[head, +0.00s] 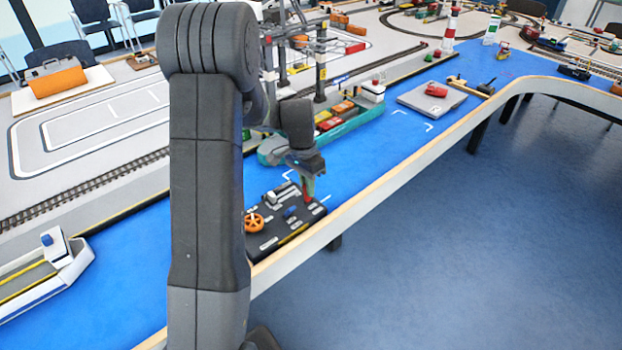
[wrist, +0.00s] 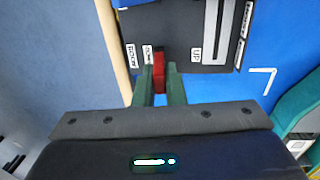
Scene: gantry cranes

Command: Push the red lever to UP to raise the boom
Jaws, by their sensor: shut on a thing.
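The red lever (wrist: 158,72) stands on the black control panel (wrist: 205,52) and shows between my fingertips in the wrist view. My gripper (wrist: 159,88) is shut on the red lever, with one green finger on each side of it. In the head view my gripper (head: 308,178) reaches down to the right part of the panel (head: 268,240), and the red lever (head: 306,190) shows at its fingertips. An UP label (wrist: 195,55) is on the panel to the right of the lever in the wrist view. The boom cannot be made out clearly.
An orange wheel (head: 253,222) and small switches sit on the panel. A teal cargo ship (head: 345,118) lies on the blue surface behind it, close to crane columns. The wooden table edge (head: 390,178) runs along the near side. A white vessel (head: 50,275) is at left.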

